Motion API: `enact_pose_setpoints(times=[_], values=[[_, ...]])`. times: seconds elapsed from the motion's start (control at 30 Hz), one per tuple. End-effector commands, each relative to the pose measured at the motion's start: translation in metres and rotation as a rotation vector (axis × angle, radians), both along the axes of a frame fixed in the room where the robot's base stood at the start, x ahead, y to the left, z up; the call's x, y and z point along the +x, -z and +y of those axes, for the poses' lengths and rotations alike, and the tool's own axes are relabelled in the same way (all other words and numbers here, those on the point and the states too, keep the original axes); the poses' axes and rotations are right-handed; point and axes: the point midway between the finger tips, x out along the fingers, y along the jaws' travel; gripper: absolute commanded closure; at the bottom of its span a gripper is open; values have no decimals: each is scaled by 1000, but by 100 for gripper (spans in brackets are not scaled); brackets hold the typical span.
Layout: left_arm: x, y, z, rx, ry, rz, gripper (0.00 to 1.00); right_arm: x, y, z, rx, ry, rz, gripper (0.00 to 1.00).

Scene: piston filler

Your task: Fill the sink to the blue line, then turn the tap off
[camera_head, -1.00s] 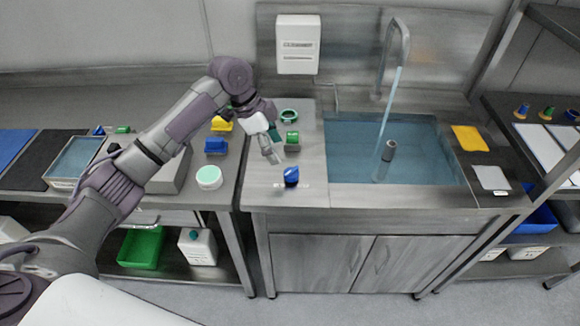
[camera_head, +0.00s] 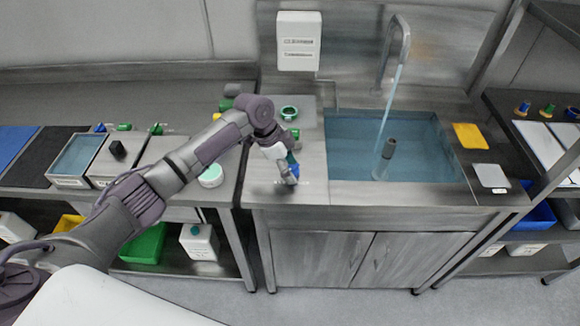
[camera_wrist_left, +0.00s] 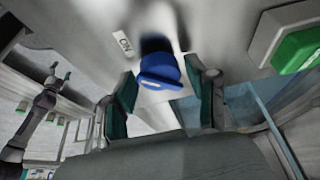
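The sink basin (camera_head: 420,190) holds blue-tinted water (camera_head: 345,150), and a stream runs into it from the tap spout (camera_head: 400,35). I cannot make out a blue line. The blue tap knob (camera_head: 296,170) is on the counter left of the sink, partly hidden by my left gripper (camera_head: 289,180). In the left wrist view the blue knob (camera_wrist_left: 158,70) lies just ahead of and between the spread fingers of my left gripper (camera_wrist_left: 163,100).
A green knob (camera_head: 294,133) and a green ring (camera_head: 289,113) sit behind the blue knob. A yellow cloth (camera_head: 469,136) and a grey pad (camera_head: 490,176) lie right of the sink. A white dispenser (camera_head: 298,42) hangs on the wall.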

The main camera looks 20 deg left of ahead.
Motion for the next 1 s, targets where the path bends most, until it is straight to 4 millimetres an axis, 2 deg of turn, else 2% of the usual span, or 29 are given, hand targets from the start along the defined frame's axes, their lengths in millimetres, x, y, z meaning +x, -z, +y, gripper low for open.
enact_pose_setpoints(times=[0.03, 0.2, 0.27, 0.57, 0.77, 1.0], values=[[0, 0, 0, 0, 0, 0, 56, -2, 0, 0, -1, 0, 3, 18], [0, 0, 0, 0, 0, 0, 84, -3, 0, 0, 0, 0, 6, 18], [0, 0, 0, 0, -1, 0, 93, -4, 0, 0, 0, 0, 6, 18], [-1, -2, 0, 0, -39, 2, 93, -4, -9, 0, -1, 0, 6, 18], [-2, -6, -1, -2, -146, 3, 93, -3, -30, 0, -1, 0, 6, 18], [-3, -8, -2, -2, -355, 4, 93, -3, -64, 0, -1, 0, 5, 18]])
